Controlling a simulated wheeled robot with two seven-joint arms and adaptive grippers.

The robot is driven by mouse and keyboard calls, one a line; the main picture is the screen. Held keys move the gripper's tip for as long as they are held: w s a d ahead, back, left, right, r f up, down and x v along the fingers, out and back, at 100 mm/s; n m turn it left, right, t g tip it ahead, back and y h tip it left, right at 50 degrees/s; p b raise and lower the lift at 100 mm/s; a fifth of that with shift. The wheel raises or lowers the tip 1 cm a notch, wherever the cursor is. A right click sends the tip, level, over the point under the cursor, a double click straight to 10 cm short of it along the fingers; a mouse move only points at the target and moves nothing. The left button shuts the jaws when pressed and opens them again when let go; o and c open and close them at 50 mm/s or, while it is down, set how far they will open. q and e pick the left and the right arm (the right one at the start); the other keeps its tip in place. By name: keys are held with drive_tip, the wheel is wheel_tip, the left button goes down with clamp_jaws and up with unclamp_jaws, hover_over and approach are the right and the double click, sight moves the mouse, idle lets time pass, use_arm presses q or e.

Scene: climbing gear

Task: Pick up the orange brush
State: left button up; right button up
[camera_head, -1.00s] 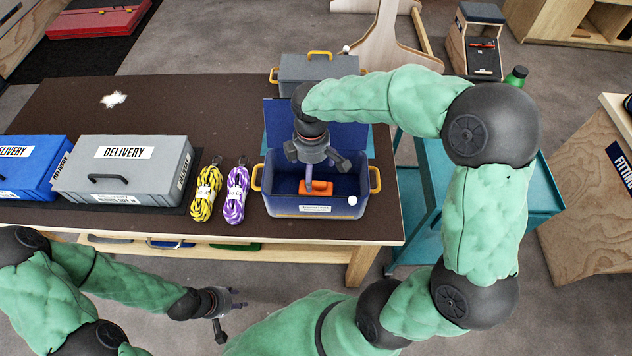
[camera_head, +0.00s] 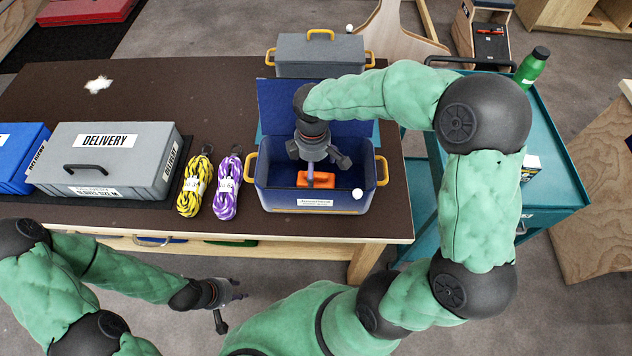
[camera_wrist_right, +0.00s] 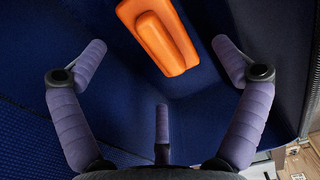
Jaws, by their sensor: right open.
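The orange brush (camera_head: 324,180) lies inside an open blue box (camera_head: 290,200) with yellow handles near the table's front edge. My right gripper (camera_head: 318,168) reaches down into this box, over the brush and partly covering it. In the right wrist view the brush (camera_wrist_right: 160,38) lies on dark blue lining, beyond and between the spread fingers of the right gripper (camera_wrist_right: 160,50), which is open and holds nothing. My left gripper (camera_head: 232,303) hangs empty in front of the table, low in the head view, with its fingers apart.
Yellow (camera_head: 195,185) and purple (camera_head: 227,187) rope bundles lie left of the box. A grey delivery case (camera_head: 105,155) stands further left, and a grey box (camera_head: 320,55) behind. A small white ball (camera_head: 357,194) shows at the box's front right. A teal cart (camera_head: 555,165) stands right.

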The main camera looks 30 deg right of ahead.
sight(315, 177)
drive_tip(key=shift+d+f+b, duration=0.15)
drive_tip(key=shift+f+b, duration=0.6)
drive_tip(key=shift+f, duration=0.8)
drive_tip(key=shift+d+f+b, duration=0.1)
drive_tip(key=shift+f+b, duration=0.6)
drive_tip(key=shift+f, duration=0.85)
drive_tip(key=shift+s, duration=0.1)
drive_tip(key=shift+r, duration=0.1)
drive_tip(key=shift+c, duration=0.2)
drive_tip(key=c, duration=1.2)
